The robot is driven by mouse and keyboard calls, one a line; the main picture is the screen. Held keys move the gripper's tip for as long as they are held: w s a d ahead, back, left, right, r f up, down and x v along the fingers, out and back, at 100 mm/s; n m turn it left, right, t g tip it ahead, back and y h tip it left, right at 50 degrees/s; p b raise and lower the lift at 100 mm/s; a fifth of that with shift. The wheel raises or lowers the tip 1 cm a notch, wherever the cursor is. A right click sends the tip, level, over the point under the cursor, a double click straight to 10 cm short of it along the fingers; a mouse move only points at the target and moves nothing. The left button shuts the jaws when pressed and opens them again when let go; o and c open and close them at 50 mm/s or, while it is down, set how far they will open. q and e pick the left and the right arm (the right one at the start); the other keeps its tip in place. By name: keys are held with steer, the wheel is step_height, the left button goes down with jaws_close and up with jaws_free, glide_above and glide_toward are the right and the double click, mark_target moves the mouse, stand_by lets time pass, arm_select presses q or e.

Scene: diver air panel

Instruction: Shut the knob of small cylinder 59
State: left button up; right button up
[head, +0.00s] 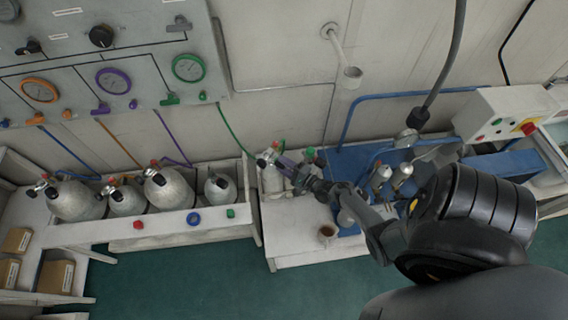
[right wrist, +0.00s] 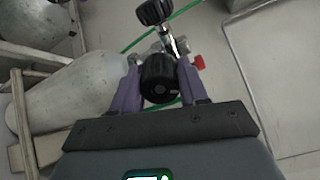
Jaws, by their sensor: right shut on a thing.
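A small pale cylinder (head: 271,181) stands beside the end of the white rack, at the left end of the bench. In the right wrist view its body (right wrist: 75,95) lies to the left, with a metal valve and a black knob (right wrist: 160,72). My right gripper (head: 284,162) reaches in from the right at the valve. Its purple fingers are on both sides of the black knob, shut on it. The fingers hide the knob in the head view. No number is readable on the cylinder. My left gripper is not in view.
Another black knob (right wrist: 154,12) and a red part (right wrist: 199,62) sit close to the held knob. A green hose (head: 233,130) runs down to this spot. Several cylinders stand in the rack (head: 160,229) to the left. A brown cup (head: 326,232) stands on the bench below my right arm.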

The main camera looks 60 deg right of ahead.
steer(key=m+p, duration=0.1)
steer(key=m, duration=0.2)
steer(key=shift+r+m, duration=0.1)
steer(key=shift+m, duration=0.3)
steer(key=m, duration=0.2)
steer(key=shift+m, duration=0.4)
steer(key=m+p, duration=0.1)
steer(key=m, duration=0.3)
steer(key=shift+d, duration=0.1)
steer(key=shift+m, duration=1.3)
steer(key=o, duration=1.1)
steer(key=shift+c, duration=0.2)
